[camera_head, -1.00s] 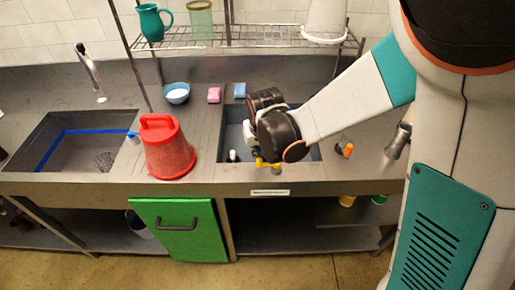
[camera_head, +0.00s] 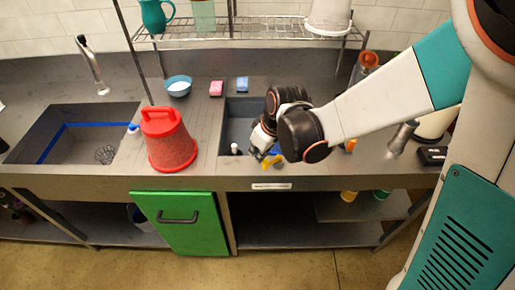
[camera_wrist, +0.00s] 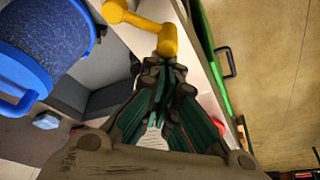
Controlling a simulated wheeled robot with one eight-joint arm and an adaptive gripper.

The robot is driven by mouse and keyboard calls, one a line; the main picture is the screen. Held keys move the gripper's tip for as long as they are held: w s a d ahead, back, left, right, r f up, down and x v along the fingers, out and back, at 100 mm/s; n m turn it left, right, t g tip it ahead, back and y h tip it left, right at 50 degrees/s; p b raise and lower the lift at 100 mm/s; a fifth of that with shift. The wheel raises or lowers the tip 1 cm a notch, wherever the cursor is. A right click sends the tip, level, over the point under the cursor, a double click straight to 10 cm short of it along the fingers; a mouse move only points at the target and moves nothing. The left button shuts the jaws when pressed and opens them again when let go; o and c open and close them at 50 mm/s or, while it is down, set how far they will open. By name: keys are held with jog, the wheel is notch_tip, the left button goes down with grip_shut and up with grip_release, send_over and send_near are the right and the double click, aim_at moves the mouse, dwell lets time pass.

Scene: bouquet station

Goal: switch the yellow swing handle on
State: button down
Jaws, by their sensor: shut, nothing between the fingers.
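The yellow swing handle (camera_head: 272,161) is at the front edge of the counter, just in front of the right sink. In the wrist view it is a bent yellow bar (camera_wrist: 145,25) with a thick rounded end. My gripper (camera_head: 260,147) is shut and empty, low over the front of the right sink. In the wrist view its fingertips (camera_wrist: 165,72) are together just below the thick end of the handle, very close to it. I cannot tell whether they touch. My wrist hides part of the sink.
A blue-rimmed round thing (camera_wrist: 45,45) is close beside the handle. A red bucket (camera_head: 170,142) stands left of the right sink. A green cabinet door (camera_head: 181,222) is below the counter. A wire shelf (camera_head: 235,31) stands behind. A blue bowl (camera_head: 178,87) and two sponges are at the back.

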jog(key=s+n, duration=0.1)
jog(key=n, duration=0.1)
jog(key=s+d+n+g, duration=0.1)
jog(key=shift+n+y, duration=0.4)
jog(key=s+n, duration=0.1)
jog(key=d+n+g, duration=0.1)
jog(key=n, duration=0.1)
jog(key=shift+s+d+n+b, duration=0.1)
jog(key=shift+s+n+b, duration=0.2)
jog(key=shift+s+b, duration=0.05)
jog(key=shift+s+d, duration=0.25)
jog(key=shift+a, duration=0.35)
notch_tip(320, 180, up, 10)
jog(key=p, duration=0.3)
send_over(265, 164)
jog(key=s, duration=0.2)
jog(key=shift+w+f, duration=0.2)
